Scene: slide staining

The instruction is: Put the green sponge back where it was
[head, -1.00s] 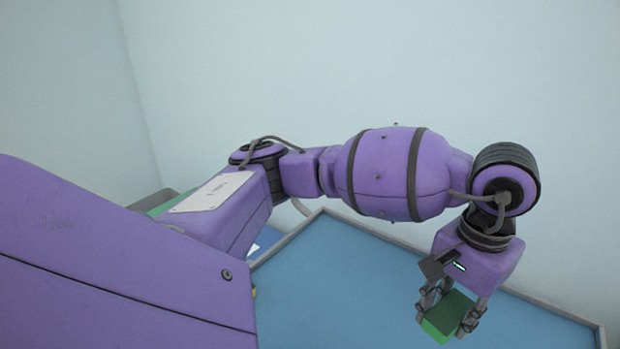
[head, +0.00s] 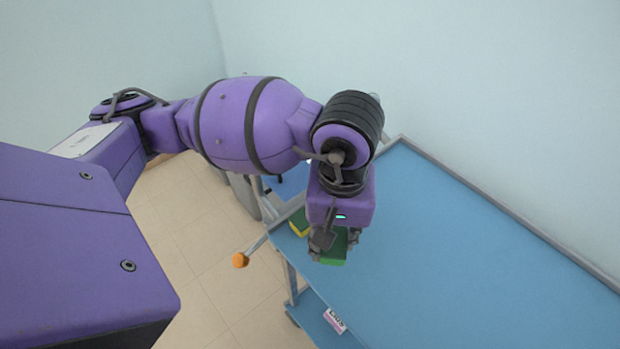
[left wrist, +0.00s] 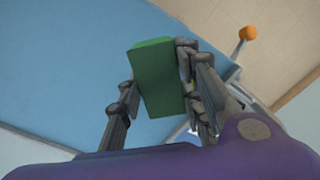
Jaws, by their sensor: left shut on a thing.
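My left gripper (head: 333,250) is shut on the green sponge (head: 334,256). In the left wrist view the sponge (left wrist: 158,78) sits between the two fingers of the gripper (left wrist: 158,95), and its broad green face shows. In the head view the sponge is over the near left end of the blue cart top (head: 440,240); the gap beneath it cannot be told. Another small block, yellow and green (head: 299,225), lies at the cart's left edge, partly hidden behind my gripper. My right gripper is not in view.
A grey raised rim (head: 490,198) runs along the cart's far side. An orange knob (head: 240,260) sticks out at its left end. A small white and pink box (head: 335,320) lies on the lower shelf. The cart top to the right is clear.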

